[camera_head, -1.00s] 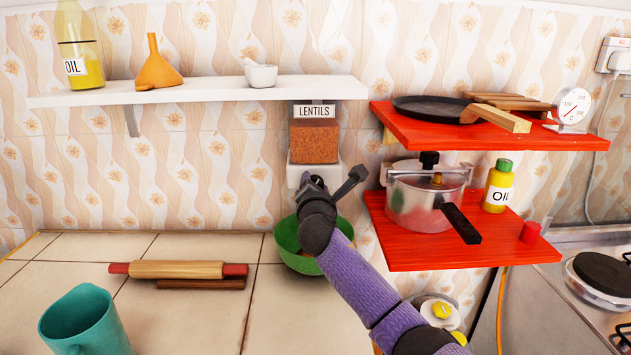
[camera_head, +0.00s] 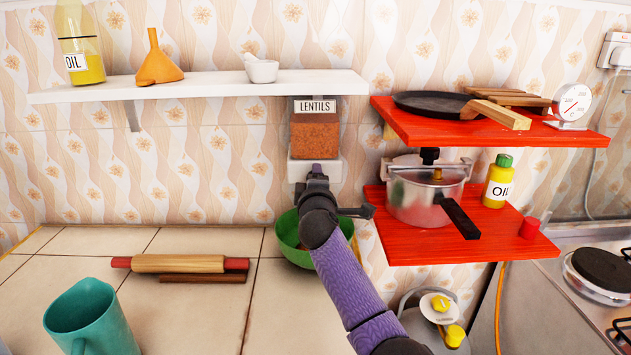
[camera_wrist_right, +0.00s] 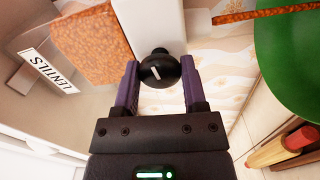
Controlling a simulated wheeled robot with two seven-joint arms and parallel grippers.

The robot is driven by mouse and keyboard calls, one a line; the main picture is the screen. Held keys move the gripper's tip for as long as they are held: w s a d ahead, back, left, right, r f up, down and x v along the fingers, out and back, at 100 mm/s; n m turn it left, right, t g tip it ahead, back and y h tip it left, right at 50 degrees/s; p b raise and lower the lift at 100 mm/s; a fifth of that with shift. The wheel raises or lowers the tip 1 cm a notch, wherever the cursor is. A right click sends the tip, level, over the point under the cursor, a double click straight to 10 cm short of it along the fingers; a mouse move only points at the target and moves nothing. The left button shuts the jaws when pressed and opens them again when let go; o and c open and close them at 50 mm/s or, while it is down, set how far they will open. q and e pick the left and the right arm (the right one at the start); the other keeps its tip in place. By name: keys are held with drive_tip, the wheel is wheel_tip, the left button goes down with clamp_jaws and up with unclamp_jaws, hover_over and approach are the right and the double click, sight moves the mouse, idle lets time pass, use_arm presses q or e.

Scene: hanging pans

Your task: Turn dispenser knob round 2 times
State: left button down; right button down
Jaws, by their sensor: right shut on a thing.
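The lentils dispenser (camera_head: 315,135) hangs under the white shelf, with a "LENTILS" label and brown-orange lentils behind its clear front. It also shows tilted in the wrist view (camera_wrist_right: 95,42). Its round black knob (camera_wrist_right: 158,72) carries a short white mark, which stands nearly level and slightly slanted. My right gripper (camera_wrist_right: 160,66) has one purple finger on each side of the knob and is shut on it. In the head view my right gripper (camera_head: 318,172) reaches the dispenser's white base and hides the knob. My left gripper is in neither view.
A green bowl (camera_head: 288,236) sits below the dispenser. A brown-orange strip (camera_wrist_right: 250,13) runs toward it in the wrist view. Red shelves (camera_head: 400,240) with a pressure cooker (camera_head: 412,200) stand close on the right.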

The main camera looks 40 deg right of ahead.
drive_tip(key=m, duration=1.3)
drive_tip(key=shift+f, duration=0.15)
idle(0.4)
drive_tip(key=shift+c, duration=0.7)
unclamp_jaws()
